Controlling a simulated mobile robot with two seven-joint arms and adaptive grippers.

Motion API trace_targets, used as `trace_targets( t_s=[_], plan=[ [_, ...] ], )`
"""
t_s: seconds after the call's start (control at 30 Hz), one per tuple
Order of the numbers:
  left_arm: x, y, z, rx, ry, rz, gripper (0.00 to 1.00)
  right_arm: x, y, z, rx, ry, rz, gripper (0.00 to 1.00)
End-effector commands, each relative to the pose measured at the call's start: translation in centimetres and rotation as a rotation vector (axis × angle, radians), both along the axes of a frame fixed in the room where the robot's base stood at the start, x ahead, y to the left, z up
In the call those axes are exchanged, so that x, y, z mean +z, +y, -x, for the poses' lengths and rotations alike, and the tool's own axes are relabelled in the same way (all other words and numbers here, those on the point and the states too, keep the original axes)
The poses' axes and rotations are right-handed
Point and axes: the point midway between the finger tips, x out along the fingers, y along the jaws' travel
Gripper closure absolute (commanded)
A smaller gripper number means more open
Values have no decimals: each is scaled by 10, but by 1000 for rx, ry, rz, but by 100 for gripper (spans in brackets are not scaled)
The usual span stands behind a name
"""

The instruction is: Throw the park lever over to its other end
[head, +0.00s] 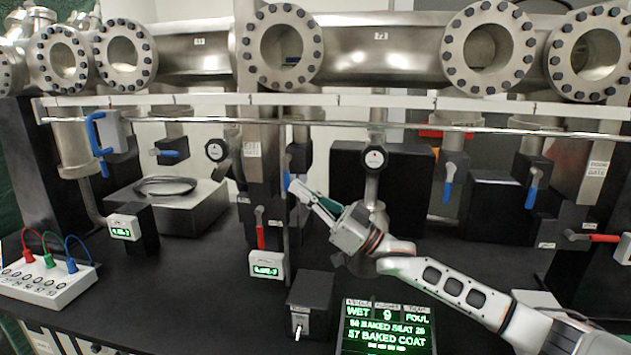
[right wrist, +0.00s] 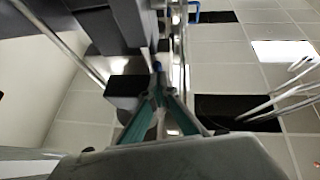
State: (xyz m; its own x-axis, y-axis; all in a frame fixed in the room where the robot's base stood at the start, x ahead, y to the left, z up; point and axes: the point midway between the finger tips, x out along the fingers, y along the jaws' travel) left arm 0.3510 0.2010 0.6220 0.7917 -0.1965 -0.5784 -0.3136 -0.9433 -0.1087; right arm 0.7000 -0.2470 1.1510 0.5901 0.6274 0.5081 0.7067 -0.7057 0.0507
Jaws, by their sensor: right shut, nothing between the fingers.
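My right gripper (head: 297,188) is shut and empty. Its fingertips are close to a blue-handled lever (head: 287,180) on the grey column left of centre; I cannot tell whether they touch. In the right wrist view the teal-sided fingers (right wrist: 157,88) come together at the tips, just below a small blue part (right wrist: 157,65). No label that I can read says which lever is the park lever. A small black box (head: 311,289) with a short pale toggle (head: 298,328) stands at the front of the bench. My left gripper is not in view.
A red-handled lever (head: 261,236) hangs left of my gripper, above a small green display (head: 266,270). Other blue levers (head: 448,192) hang at right. A lit green text panel (head: 387,325) stands at the front. A long rail (head: 330,124) crosses above my gripper.

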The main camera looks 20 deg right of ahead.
Motion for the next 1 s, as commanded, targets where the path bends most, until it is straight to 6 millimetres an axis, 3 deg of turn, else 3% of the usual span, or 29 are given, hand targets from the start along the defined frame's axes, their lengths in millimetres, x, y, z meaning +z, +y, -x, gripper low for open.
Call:
trace_targets(
  t_s=[0.7, 0.87, 1.0],
  plan=[
    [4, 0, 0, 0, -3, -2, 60, -10, 9, -1, 3, 8, 11, 100],
    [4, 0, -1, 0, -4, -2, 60, -17, -2, 8, 0, 10, 10, 100],
    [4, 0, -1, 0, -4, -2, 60, -26, -23, 24, -2, 7, 3, 100]
  ],
)
